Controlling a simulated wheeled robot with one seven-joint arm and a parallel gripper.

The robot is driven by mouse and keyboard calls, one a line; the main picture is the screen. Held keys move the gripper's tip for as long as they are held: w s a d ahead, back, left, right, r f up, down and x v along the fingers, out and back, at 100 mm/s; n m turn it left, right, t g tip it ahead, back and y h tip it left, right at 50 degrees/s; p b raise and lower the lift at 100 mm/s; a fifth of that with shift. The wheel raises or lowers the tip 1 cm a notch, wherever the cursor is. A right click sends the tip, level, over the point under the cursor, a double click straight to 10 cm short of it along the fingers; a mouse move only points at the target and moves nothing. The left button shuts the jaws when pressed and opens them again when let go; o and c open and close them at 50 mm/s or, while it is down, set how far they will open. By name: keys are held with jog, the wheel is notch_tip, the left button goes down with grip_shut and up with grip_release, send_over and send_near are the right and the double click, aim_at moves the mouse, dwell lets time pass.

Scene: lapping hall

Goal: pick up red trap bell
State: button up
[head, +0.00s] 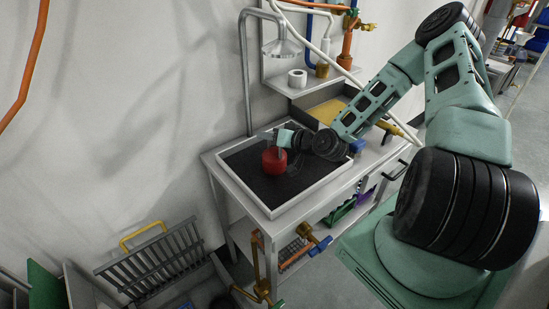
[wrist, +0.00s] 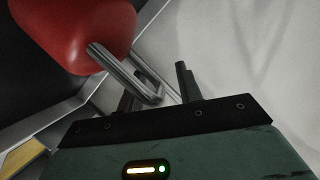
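The red trap bell (head: 274,161) is at the left part of a black-lined tray (head: 285,210); I cannot tell whether it rests on the lining. In the wrist view the bell (wrist: 75,30) fills the upper left, with a grey metal loop or stem (wrist: 125,72) reaching from it toward my gripper. My gripper (head: 268,136) is just above the bell. In the wrist view my gripper (wrist: 157,85) has its two dark fingers apart. The loop's end overlaps the left finger and reaches into the gap, clear of the right finger. The left finger is partly hidden.
The tray sits on a grey bench (head: 215,165) against the wall. A shelf (head: 310,84) behind it carries a white roll (head: 297,78) and pipe fittings. A yellow-lined box (head: 325,112) stands behind the tray. A metal rack (head: 155,262) stands at lower left.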

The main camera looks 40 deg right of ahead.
grip_shut()
dwell(1.4)
